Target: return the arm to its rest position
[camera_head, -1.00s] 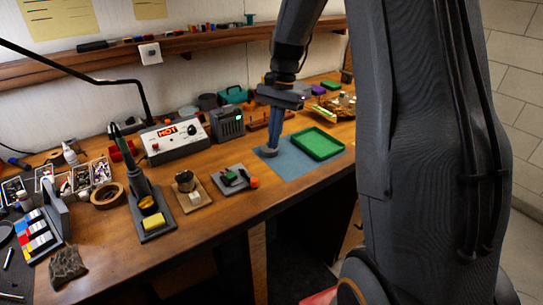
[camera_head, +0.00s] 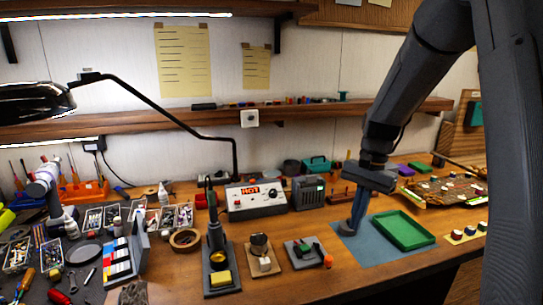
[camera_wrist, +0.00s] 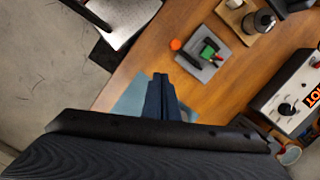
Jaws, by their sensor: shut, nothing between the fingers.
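My gripper (camera_head: 354,222) is above the left part of a blue mat (camera_head: 382,249) on the workbench, pointing down. Its blue fingers are together with nothing between them. In the wrist view the closed fingers (camera_wrist: 161,82) show over the mat (camera_wrist: 131,101). A grey rounded thing (camera_head: 345,229) shows at the fingertips in the head view; I cannot tell whether they touch it. My arm rises from the gripper to the upper right.
A green tray (camera_head: 404,231) lies on the mat right of my gripper. A grey plate with small parts (camera_head: 305,253), a soldering station reading HOT (camera_head: 256,198) and an iron stand (camera_head: 219,262) stand to the left. A shelf (camera_head: 300,114) runs behind.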

